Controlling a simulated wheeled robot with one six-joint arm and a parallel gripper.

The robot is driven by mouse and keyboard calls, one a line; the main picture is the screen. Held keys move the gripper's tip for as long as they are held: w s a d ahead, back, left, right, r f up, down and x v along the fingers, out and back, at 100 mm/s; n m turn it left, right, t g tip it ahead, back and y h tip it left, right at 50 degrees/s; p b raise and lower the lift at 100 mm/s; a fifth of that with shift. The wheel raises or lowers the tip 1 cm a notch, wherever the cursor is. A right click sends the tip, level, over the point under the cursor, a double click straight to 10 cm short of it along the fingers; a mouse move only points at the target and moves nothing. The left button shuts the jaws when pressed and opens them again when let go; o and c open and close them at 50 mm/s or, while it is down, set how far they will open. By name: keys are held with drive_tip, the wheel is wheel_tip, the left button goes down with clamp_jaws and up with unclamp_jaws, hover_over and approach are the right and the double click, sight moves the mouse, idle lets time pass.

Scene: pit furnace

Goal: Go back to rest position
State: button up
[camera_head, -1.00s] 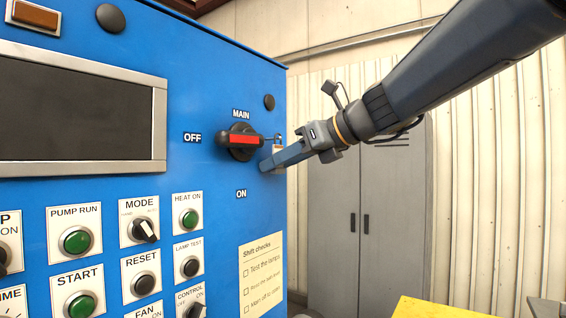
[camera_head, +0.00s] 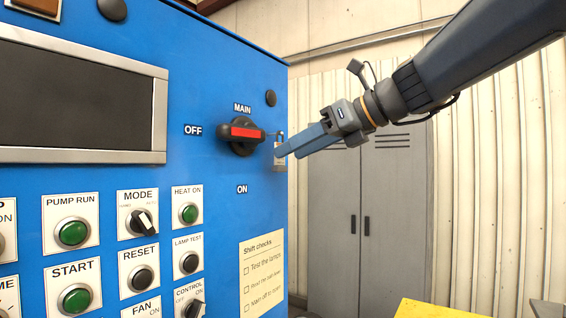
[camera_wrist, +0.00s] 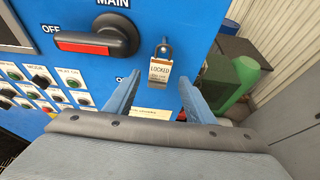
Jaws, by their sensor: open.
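My gripper (camera_head: 283,152) is open and empty, in front of the right edge of the blue panel (camera_head: 215,95). In the wrist view its two blue fingers (camera_wrist: 152,98) stand apart with nothing between them. The red and black MAIN switch handle (camera_head: 242,134) lies horizontal, with OFF to its left and ON below. A padlock (camera_head: 280,150) marked LOCKED hangs at the right of the handle; it also shows clearly in the wrist view (camera_wrist: 160,70), apart from the fingers.
Several buttons and knobs, including MODE (camera_head: 143,221), fill the lower panel. A grey cabinet (camera_head: 375,220) stands behind on the right. A yellow surface (camera_head: 425,308) shows at the bottom. A green object (camera_wrist: 240,80) is right of the panel in the wrist view.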

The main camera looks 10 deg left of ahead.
drive_tip(key=shift+b+v, duration=0.3)
drive_tip(key=shift+v, duration=1.2)
drive_tip(key=w+d+f+n+g+h+b, duration=0.1)
drive_tip(key=d+f+n+h, duration=0.4)
drive_tip(key=f, duration=1)
drive_tip(key=d+f+n+h+b, duration=0.15)
drive_tip(key=d+f, duration=0.55)
drive_tip(key=f, duration=0.8)
drive_tip(key=s+d+f+n+g+h, duration=0.1)
drive_tip(key=s+d+f+n+h, duration=0.1)
drive_tip(key=s+d+f+n, duration=0.3)
drive_tip(key=s+d+f+n+g+h, duration=0.1)
drive_tip(key=s+d+f+n, duration=0.4)
drive_tip(key=f, duration=0.7)
drive_tip(key=s+d+f+n+g+h, duration=0.1)
drive_tip(key=s+d+f+n+h, duration=0.2)
drive_tip(key=f, duration=0.6)
drive_tip(key=s+d+n+b, duration=0.1)
drive_tip(key=s+d+n, duration=0.1)
drive_tip(key=n, duration=0.1)
drive_tip(key=shift+d, duration=0.25)
drive_tip(key=shift+r, duration=0.1)
